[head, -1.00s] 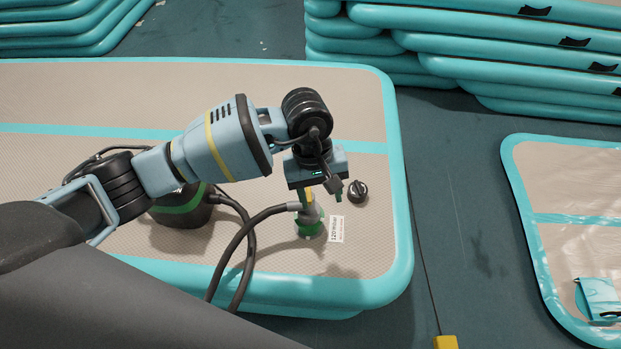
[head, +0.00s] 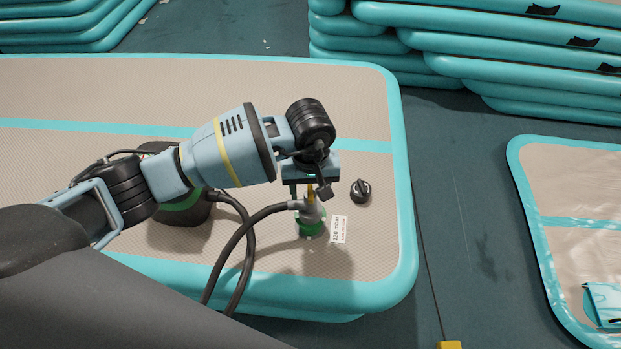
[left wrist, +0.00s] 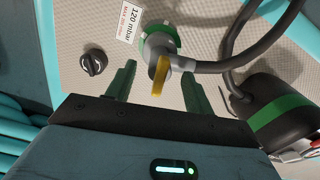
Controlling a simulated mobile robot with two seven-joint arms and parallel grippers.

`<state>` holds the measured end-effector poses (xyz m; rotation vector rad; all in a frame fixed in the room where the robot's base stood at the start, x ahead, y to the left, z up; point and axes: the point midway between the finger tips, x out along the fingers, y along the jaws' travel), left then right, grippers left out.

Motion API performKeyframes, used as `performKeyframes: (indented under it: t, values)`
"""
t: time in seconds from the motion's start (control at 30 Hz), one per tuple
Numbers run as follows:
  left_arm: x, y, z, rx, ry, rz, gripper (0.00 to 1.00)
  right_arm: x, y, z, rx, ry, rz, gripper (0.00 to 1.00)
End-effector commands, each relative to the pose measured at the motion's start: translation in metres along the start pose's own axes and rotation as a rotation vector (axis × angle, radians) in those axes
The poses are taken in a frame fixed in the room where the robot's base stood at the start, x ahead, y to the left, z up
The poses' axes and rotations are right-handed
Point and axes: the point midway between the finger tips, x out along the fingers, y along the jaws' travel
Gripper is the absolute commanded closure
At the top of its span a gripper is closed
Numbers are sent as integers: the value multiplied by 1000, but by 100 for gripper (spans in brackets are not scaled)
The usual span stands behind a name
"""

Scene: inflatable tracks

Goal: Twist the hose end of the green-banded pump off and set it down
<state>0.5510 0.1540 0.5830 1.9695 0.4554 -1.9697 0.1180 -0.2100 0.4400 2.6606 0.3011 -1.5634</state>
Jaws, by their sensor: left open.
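The hose end (head: 311,212) is a grey fitting with a yellow tab, seated upright on a green valve ring (head: 309,230) in the inflated track. In the left wrist view, the hose end (left wrist: 158,60) and its yellow tab (left wrist: 159,78) show between my finger lines, ahead of the tips. A black hose (head: 243,232) runs from it to the black pump with the green band (head: 180,215), partly behind my arm. My left gripper (head: 308,190) is open just above the hose end, one finger on each side; contact cannot be told. My right gripper is not in view.
A black cap (head: 360,191) lies on the track (head: 120,80) right of the valve, near a white "120 mbar" label (head: 338,229). Stacked tracks (head: 480,50) stand at the back right. Another track (head: 575,180) lies at the right. Bare floor separates them.

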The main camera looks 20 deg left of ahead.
Motion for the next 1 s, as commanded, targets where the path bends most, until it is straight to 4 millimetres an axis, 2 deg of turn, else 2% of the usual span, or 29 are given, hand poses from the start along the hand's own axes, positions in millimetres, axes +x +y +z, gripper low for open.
performKeyframes:
  t: [0.13, 0.47, 0.83, 1.0]
  values:
    - [10, 0, 0, -1, -1, 0, 47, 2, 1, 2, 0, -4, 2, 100]
    - [12, 0, 0, 0, 0, 1, 49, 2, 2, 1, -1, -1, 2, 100]
    - [11, 0, 0, -1, 0, 1, 97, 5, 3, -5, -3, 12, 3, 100]
    - [10, 0, 0, -44, 0, 0, 99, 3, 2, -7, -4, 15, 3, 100]
